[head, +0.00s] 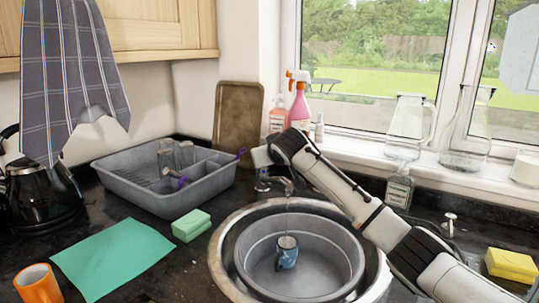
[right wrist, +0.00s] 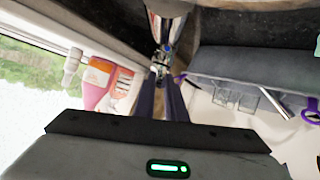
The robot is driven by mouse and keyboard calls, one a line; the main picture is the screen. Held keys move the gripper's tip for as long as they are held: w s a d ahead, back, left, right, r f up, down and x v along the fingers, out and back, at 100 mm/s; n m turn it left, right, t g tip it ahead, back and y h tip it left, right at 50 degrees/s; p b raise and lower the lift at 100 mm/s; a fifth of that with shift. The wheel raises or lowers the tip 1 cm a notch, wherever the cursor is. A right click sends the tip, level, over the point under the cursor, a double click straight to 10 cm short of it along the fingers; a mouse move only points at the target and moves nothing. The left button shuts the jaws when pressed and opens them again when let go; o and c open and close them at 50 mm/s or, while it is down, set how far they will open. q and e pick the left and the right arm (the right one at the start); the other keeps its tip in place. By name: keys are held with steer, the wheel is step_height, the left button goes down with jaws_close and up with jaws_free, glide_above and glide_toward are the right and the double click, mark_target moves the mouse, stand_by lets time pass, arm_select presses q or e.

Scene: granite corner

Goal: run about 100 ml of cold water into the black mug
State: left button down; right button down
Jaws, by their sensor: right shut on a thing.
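My right arm reaches across the sink to the tap. In the right wrist view my right gripper (right wrist: 161,80) is shut on the metal tap's handle (right wrist: 160,60). In the head view the tap spout (head: 284,184) shows behind my arm, above the sink. A faint thin streak below the spout looks like running water. A small blue mug with a pale pattern (head: 287,257) stands upright in the grey bowl (head: 338,282), under the spout. I see no plainly black mug. The water level inside the mug cannot be made out. My left gripper is not in view.
A grey dish rack (head: 150,203) stands behind left, with a green sponge (head: 191,225) and green cloth (head: 112,258) before it. An orange mug (head: 38,284) and black kettle (head: 38,197) are at left. Spray bottle (head: 299,105) and glass jugs (head: 408,125) stand by the window.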

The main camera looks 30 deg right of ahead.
steer(key=c, duration=1.8)
jaws_free()
steer(key=b+v, duration=0.1)
steer(key=v, duration=0.9)
steer(key=shift+s, duration=0.15)
